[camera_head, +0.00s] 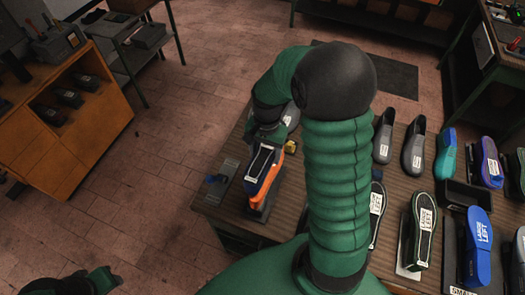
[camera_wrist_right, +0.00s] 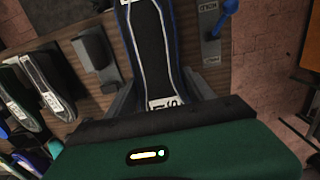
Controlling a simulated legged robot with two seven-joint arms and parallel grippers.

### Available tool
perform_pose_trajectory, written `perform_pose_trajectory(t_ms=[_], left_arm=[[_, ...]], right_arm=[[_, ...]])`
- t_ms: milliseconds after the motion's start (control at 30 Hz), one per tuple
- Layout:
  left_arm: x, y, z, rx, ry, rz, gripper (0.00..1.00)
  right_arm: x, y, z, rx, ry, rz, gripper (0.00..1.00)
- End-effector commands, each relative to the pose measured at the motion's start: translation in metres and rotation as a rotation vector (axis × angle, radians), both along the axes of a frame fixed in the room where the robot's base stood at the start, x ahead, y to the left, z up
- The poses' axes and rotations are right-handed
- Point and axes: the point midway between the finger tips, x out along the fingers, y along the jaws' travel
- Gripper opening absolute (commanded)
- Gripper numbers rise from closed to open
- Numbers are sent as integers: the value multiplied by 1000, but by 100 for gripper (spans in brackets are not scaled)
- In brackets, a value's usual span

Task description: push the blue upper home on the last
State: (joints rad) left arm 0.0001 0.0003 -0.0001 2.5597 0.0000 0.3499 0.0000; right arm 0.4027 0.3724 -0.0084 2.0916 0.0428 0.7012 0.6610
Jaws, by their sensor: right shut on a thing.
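In the right wrist view the upper (camera_wrist_right: 160,55) shows blue edges and lies between my fingers. My right gripper (camera_head: 268,133) is shut on its far end in the head view; its fingers (camera_wrist_right: 160,98) are partly hidden by the wrist. My left gripper (camera_head: 103,282) is at the bottom left, off the table, its jaws unclear.
A blue-handled lever (camera_head: 216,179) stands left of the upper on the wooden table (camera_head: 232,196). An orange cabinet (camera_head: 45,150) stands left.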

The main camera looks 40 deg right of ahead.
Motion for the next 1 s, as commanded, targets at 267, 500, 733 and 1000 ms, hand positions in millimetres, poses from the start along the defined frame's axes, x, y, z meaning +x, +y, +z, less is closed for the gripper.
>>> perform_pose_trajectory(t_ms=[267, 500, 733, 1000], left_arm=[[0, 0, -23, 0, 0, 0, 36], [0, 0, -47, 0, 0, 0, 36], [-1, 0, -63, 0, 0, 0, 36], [-1, -1, -77, 0, 0, 0, 36]], right_arm=[[3, 1, -25, -2, 1, 0, 13], [3, 2, -51, -3, 1, 0, 13], [1, 1, -74, -1, 3, 0, 12], [2, 1, -98, -1, 2, -1, 12]])
